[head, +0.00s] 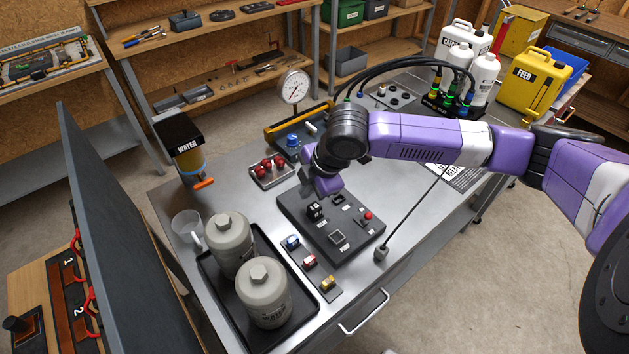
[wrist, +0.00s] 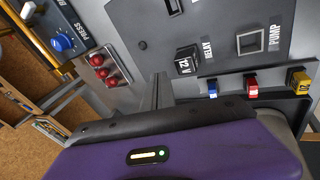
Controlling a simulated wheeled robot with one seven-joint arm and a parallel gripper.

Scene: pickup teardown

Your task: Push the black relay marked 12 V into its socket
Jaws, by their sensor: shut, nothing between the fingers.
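The black relay marked 12 V (head: 315,210) stands on the dark panel (head: 348,257), near the panel's left side. In the wrist view the relay (wrist: 184,64) shows its white 12 V marking beside the word RELAY. Its socket is hidden under it, and I cannot tell how deep it sits. My gripper (wrist: 160,79) is shut and empty. In the wrist view its fingertips are just left of the relay, apart from it in the picture. In the head view my gripper is above the panel's back left part, its fingertips hidden behind my wrist.
An empty square PUMP socket (head: 337,237) and a red button (head: 368,215) are on the panel. Blue (head: 292,242), red (head: 309,262) and yellow (head: 328,283) parts line its front left side. Red knobs (wrist: 105,70) sit on a tray. Grey bottles (head: 265,300) stand front left.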

